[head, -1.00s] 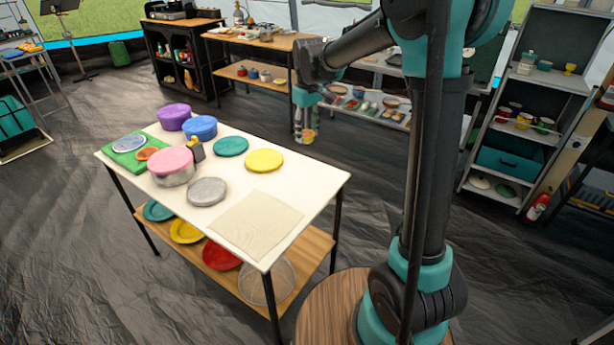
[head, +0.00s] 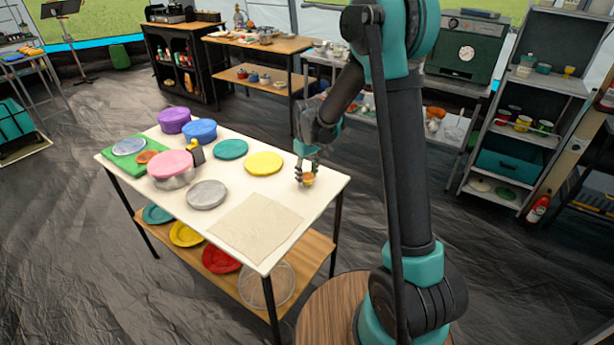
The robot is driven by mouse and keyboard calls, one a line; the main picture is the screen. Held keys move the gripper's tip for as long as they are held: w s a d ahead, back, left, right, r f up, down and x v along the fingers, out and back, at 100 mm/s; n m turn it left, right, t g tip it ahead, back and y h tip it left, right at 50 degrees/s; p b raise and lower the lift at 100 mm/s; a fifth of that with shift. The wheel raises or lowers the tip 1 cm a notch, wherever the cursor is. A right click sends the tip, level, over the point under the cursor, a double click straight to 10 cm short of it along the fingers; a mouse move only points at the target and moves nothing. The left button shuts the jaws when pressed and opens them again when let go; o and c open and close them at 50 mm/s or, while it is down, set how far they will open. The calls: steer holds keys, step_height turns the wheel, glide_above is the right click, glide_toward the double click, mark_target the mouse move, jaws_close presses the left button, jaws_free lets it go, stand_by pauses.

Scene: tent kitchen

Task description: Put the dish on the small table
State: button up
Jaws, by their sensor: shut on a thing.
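My gripper (head: 306,173) points down, shut on a small orange-yellow dish (head: 308,180). Gripper and dish appear over the right far part of a white-topped table (head: 322,196), to the right of a yellow plate. I cannot tell whether the dish touches the tabletop or is held just above it. The fingers hide the upper part of the dish.
The tabletop also bears a yellow plate (head: 264,163), a teal plate (head: 231,149), a grey disc (head: 207,194), a beige cloth (head: 255,223), a pink-lidded pot (head: 171,168) and a green board (head: 120,156). Bare surface surrounds the dish. Shelves (head: 520,120) stand at right.

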mark_target(308, 177)
steer(key=shift+f, duration=0.2)
steer(key=shift+f, duration=0.1)
steer(key=o, duration=0.9)
steer(key=shift+o, duration=0.2)
step_height(308, 177, up, 12)
steer(key=s+d+f+m+t, duration=0.2)
steer(key=s+d+f+m, duration=0.1)
steer(key=s+d, duration=0.6)
steer(key=s+d+f+m+t, duration=0.2)
steer(key=s+d+m, duration=0.3)
steer(key=s+d, duration=0.5)
steer(key=s+f, duration=0.1)
steer(key=s, duration=0.5)
steer(key=shift+s+d+f, duration=0.15)
steer(key=shift+s+f, duration=0.2)
steer(key=shift+f, duration=0.05)
